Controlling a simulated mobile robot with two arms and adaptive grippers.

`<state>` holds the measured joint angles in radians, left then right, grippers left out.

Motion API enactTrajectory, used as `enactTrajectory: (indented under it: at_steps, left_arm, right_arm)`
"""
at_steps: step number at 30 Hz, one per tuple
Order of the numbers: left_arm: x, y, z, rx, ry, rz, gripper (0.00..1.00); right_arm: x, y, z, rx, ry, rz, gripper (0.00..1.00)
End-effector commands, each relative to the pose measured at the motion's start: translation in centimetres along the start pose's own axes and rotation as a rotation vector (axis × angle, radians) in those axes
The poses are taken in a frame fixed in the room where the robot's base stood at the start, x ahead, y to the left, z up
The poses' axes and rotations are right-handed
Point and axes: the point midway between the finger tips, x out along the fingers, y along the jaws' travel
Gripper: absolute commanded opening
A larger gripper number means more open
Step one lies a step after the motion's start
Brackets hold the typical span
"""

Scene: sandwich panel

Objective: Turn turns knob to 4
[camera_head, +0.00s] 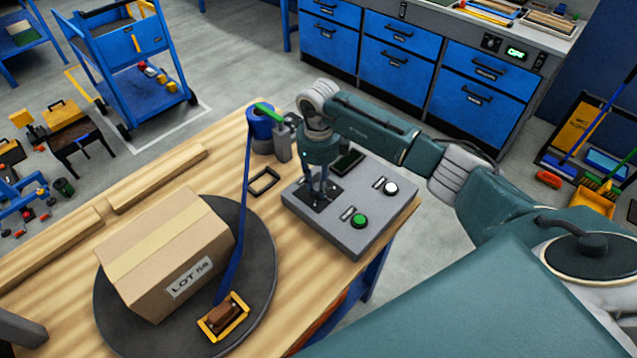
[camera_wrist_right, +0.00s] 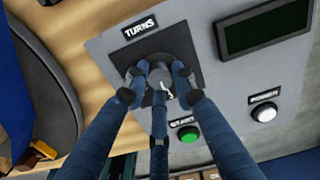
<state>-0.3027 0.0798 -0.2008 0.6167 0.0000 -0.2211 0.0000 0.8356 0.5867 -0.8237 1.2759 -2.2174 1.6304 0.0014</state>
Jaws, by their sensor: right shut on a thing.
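The grey control panel (camera_head: 335,222) sits on the wooden table's right part. The turns knob (camera_wrist_right: 158,78) is on a dark square plate under the "TURNS" label (camera_wrist_right: 140,29) in the right wrist view. My right gripper (camera_wrist_right: 158,84) is shut on the knob, with its fingers around it from above; it also shows at the panel in the head view (camera_head: 321,198). The fingers hide most of the knob, and I cannot read its setting. The dark display (camera_wrist_right: 264,28) shows no readable digits. My left gripper is not recognisable in the head view.
A green button (camera_head: 359,221) and a white button (camera_head: 390,188) are on the panel near the gripper. A cardboard box (camera_head: 165,250) stands on a dark round turntable (camera_head: 262,265) to the left.

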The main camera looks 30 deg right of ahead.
Motion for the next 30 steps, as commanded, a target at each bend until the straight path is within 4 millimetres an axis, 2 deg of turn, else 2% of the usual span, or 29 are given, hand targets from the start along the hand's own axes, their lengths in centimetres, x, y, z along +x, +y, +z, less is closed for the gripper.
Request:
enactTrajectory:
  at_steps: [8, 30]
  left_arm:
    - [0.8, -0.1, -0.8, -0.001, 0.013, -0.001, 0.52]
    - [2.5, -0.1, -0.3, -0.001, 0.008, -0.001, 0.52]
  right_arm:
    - [0.0, -0.1, 0.0, 0.156, -0.001, -0.002, 0.00]
    - [-0.1, -0.1, 0.1, 0.815, -0.003, -0.001, 0.00]
